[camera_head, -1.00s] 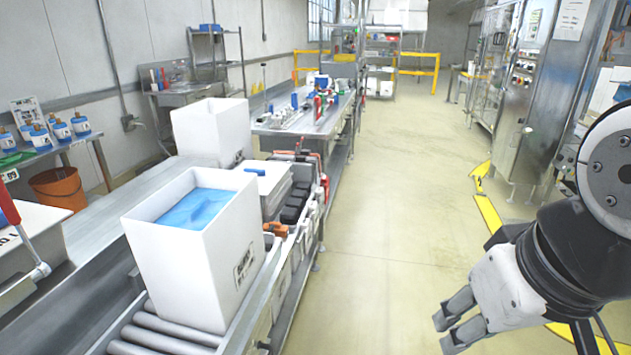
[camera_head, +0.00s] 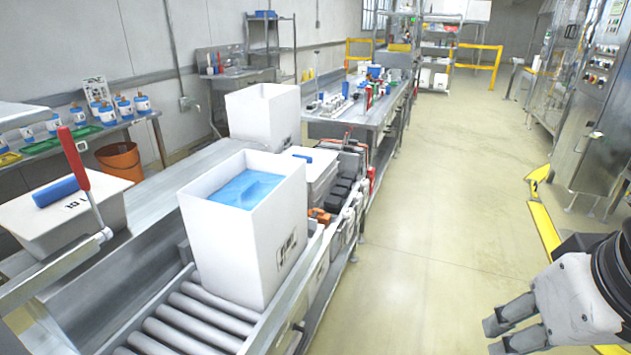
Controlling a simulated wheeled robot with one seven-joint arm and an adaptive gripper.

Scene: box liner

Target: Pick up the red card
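I cannot make out a red card for certain. Small red items (camera_head: 369,98) stand among other things on the far metal workbench (camera_head: 345,119), too small to identify. My gripper (camera_head: 492,336) is at the lower right, over the floor, well away from the workbench. Its two fingers are apart with nothing visible between them.
A white box with a blue liner (camera_head: 286,235) stands on the roller conveyor (camera_head: 200,318), with another white box (camera_head: 263,113) behind it. A lidded bin (camera_head: 95,215) and a red-handled lever (camera_head: 75,160) are at left. The floor (camera_head: 430,215) at right is clear.

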